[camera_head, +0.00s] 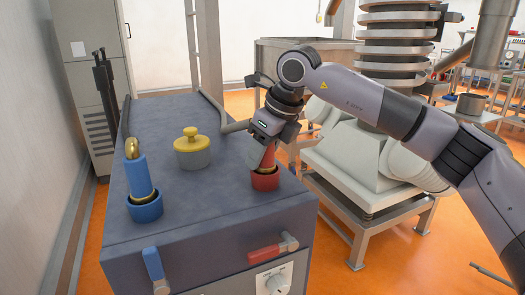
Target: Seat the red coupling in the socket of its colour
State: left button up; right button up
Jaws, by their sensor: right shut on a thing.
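The red coupling (268,157) stands at the red socket (265,181) on the right front of the dark blue-grey cabinet top. Its lower end is at the socket's opening; how deep it sits I cannot tell. My right gripper (264,148) comes down from above and is shut on the coupling, hiding much of its upper part. My left gripper is not in view.
A blue coupling (139,178) leans in a blue socket (145,207) at the left. A yellow-lidded grey pot (192,150) stands between. Red (270,250) and blue (154,268) lever handles are on the cabinet front. The cabinet top (205,200) is clear in the middle.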

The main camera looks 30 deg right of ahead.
jog(key=shift+r, duration=0.1)
jog(key=o, duration=1.8)
jog(key=shift+r+p, duration=2.8)
jog(key=shift+r, duration=0.7)
jog(key=shift+s+f, duration=0.1)
